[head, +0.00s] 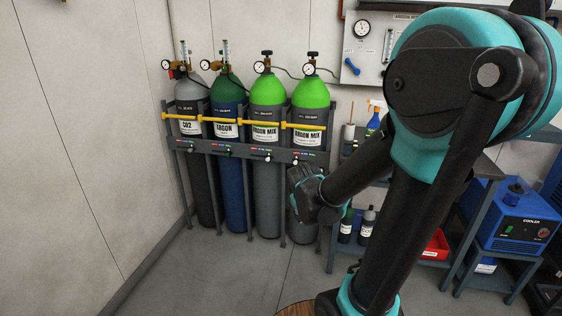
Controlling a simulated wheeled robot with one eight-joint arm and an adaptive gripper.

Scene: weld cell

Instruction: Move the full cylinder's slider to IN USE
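Four gas cylinders stand in a grey rack (214,147) against the wall: a grey CO2 cylinder (191,92), a green-topped blue ARGON cylinder (235,180), and two lime-topped ARGON MIX cylinders, one left (268,93) and one right (310,95). Each has a gauge on top; the needles are too small to read, so I cannot tell which is full. Small coloured slider strips with pale knobs run along the rack's front rail, including a knob (267,159) below the left ARGON MIX. Their lettering is unreadable. My gripper end (304,180) is before the right ARGON MIX's lower body; its fingers are not clear.
Yellow bars (220,120) cross the cylinders. A bench with bottles (367,222) and a red tray (436,245) stands right of the rack, partly behind my arm. A blue cooler (518,220) is at far right. The floor (205,275) before the rack is clear.

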